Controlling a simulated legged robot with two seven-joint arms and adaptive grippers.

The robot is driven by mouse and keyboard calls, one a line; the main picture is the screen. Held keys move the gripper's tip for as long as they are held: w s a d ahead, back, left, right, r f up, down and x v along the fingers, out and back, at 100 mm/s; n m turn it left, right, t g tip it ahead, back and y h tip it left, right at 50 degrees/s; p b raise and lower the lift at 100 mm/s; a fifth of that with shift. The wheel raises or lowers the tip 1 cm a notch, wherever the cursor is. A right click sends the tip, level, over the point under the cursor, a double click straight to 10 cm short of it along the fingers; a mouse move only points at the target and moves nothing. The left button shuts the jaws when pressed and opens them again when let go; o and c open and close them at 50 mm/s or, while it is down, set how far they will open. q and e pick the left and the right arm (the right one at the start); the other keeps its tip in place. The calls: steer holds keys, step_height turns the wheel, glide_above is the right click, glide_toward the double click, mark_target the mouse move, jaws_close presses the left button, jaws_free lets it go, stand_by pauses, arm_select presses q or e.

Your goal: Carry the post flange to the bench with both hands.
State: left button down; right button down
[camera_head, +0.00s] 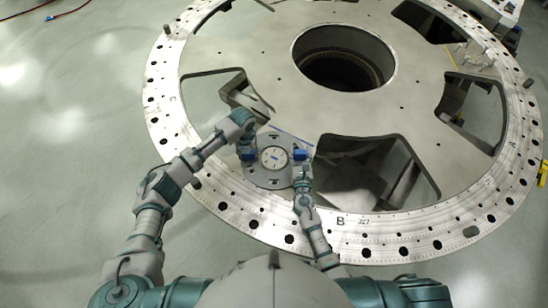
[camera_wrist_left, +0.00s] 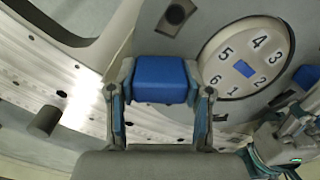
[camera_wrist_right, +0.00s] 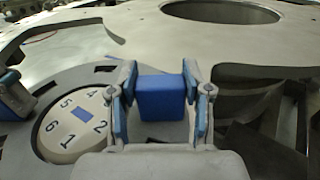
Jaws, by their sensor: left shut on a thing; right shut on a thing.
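The post flange (camera_head: 267,181) is a grey round plate with a pale numbered disc (camera_head: 273,157) at its middle and a blue grip block on each side. In the head view it is over the near left part of the big turret plate; I cannot tell whether it touches it. My left gripper (camera_head: 246,149) is shut on the left blue block (camera_wrist_left: 160,80). My right gripper (camera_head: 300,162) is shut on the right blue block (camera_wrist_right: 162,98). The disc also shows in the left wrist view (camera_wrist_left: 245,55) and right wrist view (camera_wrist_right: 72,130). The flange's underside is hidden.
The turret plate (camera_head: 235,52) has a round centre hole (camera_head: 343,58), several large cutouts and a drilled, marked rim (camera_head: 165,95). Pale equipment (camera_head: 497,12) stands at the top right; I cannot tell if it is the bench.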

arm_select(q)
steer(key=shift+d+r, duration=0.1)
arm_select(e)
steer(key=shift+d+r, duration=0.1)
steer(key=shift+r, duration=0.05)
